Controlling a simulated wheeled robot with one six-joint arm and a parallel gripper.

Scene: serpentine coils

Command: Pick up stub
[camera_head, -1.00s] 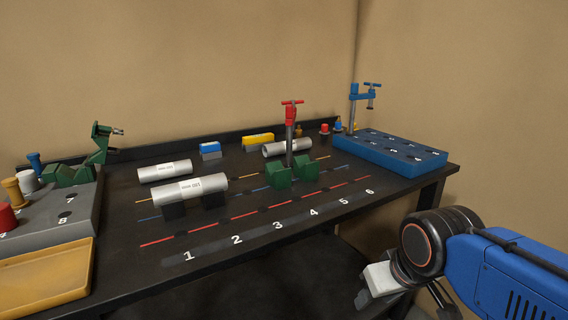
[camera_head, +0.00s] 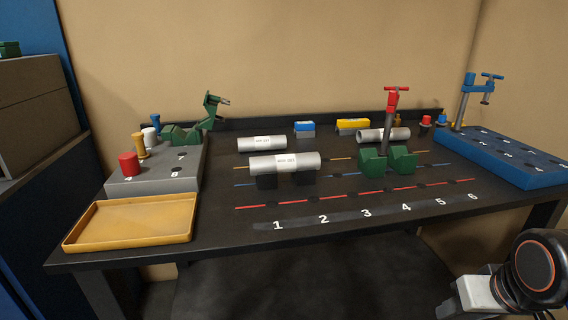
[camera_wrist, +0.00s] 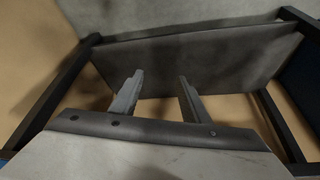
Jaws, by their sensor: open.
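No thing is plainly marked as the stub; I cannot tell which one it is. A grey labelled tube (camera_head: 303,161) lies level on two black supports at the middle of the bench. A second grey tube (camera_head: 262,143) lies behind it to the left. A third grey tube (camera_head: 372,135) lies at the back right, partly hidden by the red clamp. My gripper (camera_wrist: 157,78) is open and empty in the wrist view, its two fingers apart below the bench. In the head view it is low at the right, in front of the bench and away from the tubes.
A yellow tray (camera_head: 130,222) sits at the bench's front left, before a grey block (camera_head: 150,180) with coloured pegs. A red clamp (camera_head: 391,110) stands by green V-blocks (camera_head: 374,164). A blue rack (camera_head: 500,155) is at the right. The numbered front strip is clear.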

